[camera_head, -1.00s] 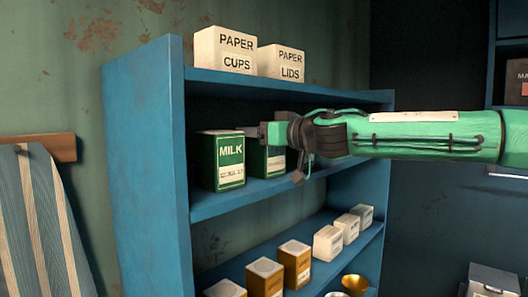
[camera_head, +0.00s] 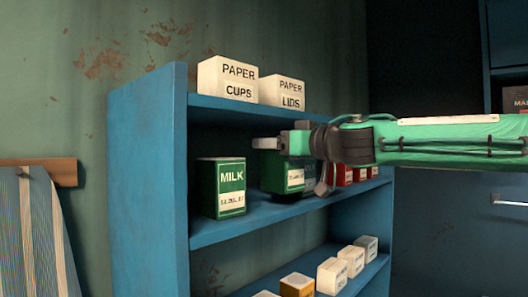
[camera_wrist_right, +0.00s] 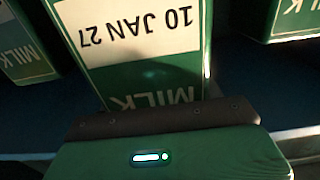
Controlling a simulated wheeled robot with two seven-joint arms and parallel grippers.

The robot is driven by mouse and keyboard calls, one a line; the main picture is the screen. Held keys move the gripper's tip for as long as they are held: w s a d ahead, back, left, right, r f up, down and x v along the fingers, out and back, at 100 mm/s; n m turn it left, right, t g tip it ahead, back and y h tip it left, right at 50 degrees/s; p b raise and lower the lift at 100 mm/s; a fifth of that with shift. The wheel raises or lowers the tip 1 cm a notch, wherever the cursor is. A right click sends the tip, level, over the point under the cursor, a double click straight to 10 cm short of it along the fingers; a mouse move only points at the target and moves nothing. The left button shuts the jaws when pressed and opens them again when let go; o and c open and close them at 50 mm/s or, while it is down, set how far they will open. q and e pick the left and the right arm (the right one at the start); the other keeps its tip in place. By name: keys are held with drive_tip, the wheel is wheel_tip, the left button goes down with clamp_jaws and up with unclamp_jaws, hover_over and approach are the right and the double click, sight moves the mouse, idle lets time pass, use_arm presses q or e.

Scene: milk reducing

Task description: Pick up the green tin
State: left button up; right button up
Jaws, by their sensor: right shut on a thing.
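My right gripper (camera_head: 276,145) reaches in from the right and is shut on a green tin (camera_head: 280,175) with a white label, at the blue shelf unit's middle shelf. In the right wrist view this tin (camera_wrist_right: 135,35) fills the centre, reading "10 JAN 27" and "MILK" upside down. Whether its base clears the shelf is not certain. A matching green milk tin (camera_head: 222,188) stands to its left on the shelf; a tin (camera_wrist_right: 22,48) also shows at the wrist view's left edge and another (camera_wrist_right: 295,18) at its right. My left gripper is not seen.
The blue shelf unit (camera_head: 150,170) has a side wall on the left. Paper cups (camera_head: 228,78) and paper lids (camera_head: 283,92) boxes stand on top. Red tins (camera_head: 345,174) stand right of the held tin, partly behind my wrist. White boxes (camera_head: 333,275) and an orange one (camera_head: 297,285) stand below.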

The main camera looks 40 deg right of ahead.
drive_tip(key=s, duration=0.5)
drive_tip(key=shift+d+r, duration=0.2)
drive_tip(key=shift+r, duration=0.05)
drive_tip(key=s+p, duration=0.6)
drive_tip(key=s, duration=0.2)
drive_tip(key=shift+d+f, duration=0.2)
drive_tip(key=shift+d, duration=0.15)
